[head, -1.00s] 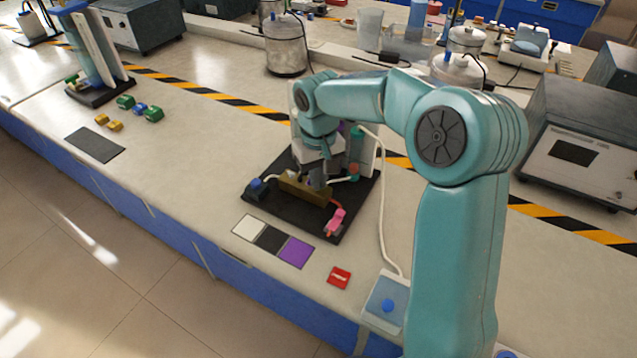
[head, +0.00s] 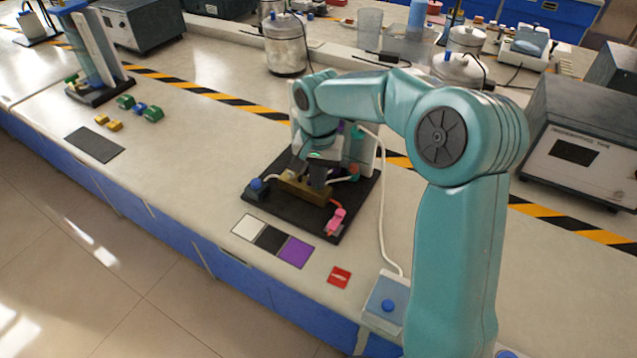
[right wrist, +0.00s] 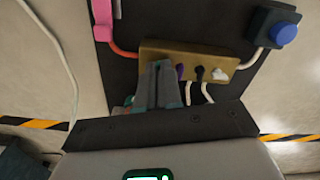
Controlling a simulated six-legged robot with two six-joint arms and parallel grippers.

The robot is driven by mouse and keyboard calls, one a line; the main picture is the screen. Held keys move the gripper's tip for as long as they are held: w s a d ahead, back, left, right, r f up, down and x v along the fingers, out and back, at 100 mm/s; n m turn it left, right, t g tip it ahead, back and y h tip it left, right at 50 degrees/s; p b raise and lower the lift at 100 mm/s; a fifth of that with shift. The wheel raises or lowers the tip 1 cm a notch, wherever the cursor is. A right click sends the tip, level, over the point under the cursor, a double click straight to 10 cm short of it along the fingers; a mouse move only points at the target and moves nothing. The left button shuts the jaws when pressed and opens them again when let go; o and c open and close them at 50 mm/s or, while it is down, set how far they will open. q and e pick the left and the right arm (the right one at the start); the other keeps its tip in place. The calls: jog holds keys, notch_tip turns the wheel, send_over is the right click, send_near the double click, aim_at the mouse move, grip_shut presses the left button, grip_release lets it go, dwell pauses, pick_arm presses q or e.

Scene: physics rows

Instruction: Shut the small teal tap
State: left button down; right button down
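The brass block (head: 295,188) stands on a black base board (head: 264,205); it also shows in the right wrist view (right wrist: 210,58). Purple (right wrist: 181,73), black (right wrist: 199,73) and white (right wrist: 220,74) taps sit in a row along it. I cannot make out a small teal tap on the block; the spot left of the purple tap is covered by my fingers. My right gripper (right wrist: 161,66) points at the block there, its grey-teal fingertips close together. Whether anything is between them is hidden. In the head view the gripper (head: 319,182) is just above the block. My left gripper is out of view.
A pink part (head: 337,221) and a blue-button box (head: 257,188) flank the block. A teal cylinder (head: 357,143) stands behind. White, black and purple squares (head: 295,251) and a red tag (head: 339,276) lie in front.

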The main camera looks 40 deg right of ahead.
jog(key=shift+m, duration=0.9)
jog(key=c, duration=1.7)
grip_release()
jog(key=shift+m, duration=0.6)
jog(key=shift+o, duration=0.4)
jog(key=shift+r, duration=0.1)
notch_tip(320, 180, up, 7)
jog(key=p, duration=0.6)
